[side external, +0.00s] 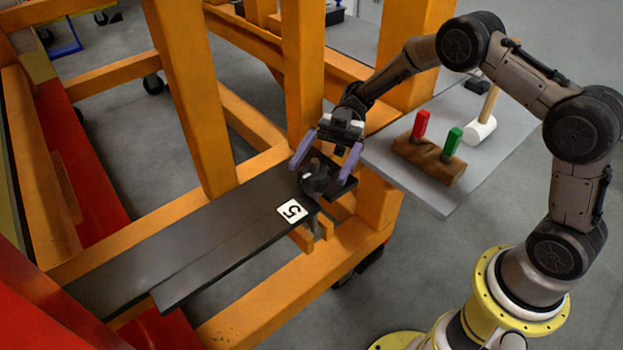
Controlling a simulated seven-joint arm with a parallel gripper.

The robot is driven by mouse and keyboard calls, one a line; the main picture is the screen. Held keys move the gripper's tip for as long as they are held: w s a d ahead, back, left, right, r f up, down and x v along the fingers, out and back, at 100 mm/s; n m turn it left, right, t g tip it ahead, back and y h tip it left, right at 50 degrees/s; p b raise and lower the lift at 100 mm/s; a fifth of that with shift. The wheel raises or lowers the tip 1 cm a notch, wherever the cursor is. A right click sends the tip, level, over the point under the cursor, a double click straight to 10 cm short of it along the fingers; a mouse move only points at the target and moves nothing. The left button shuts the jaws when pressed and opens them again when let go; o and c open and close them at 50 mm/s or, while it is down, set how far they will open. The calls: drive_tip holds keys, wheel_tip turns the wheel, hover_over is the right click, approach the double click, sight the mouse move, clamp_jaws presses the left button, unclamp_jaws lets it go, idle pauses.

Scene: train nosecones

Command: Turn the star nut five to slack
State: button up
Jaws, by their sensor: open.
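The star nut (314,180) is a dark, lobed knob on the end of a dark flat bar (215,232). A white label with a 5 (292,210) lies on the bar just in front of the nut. My gripper (324,172) is open, with its two purple fingers pointing down on either side of the nut. I cannot tell from this view whether the fingers touch it. A small light mark shows on the nut's upper left. The nut's far side is partly hidden by my gripper.
Orange frame beams (187,90) rise close behind and left of the bar. A grey table (420,190) to the right holds a wooden block (428,160) with a red handle (421,125) and a green handle (453,141), and a white-headed mallet (481,130).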

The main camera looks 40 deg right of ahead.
drive_tip(key=v, duration=0.8)
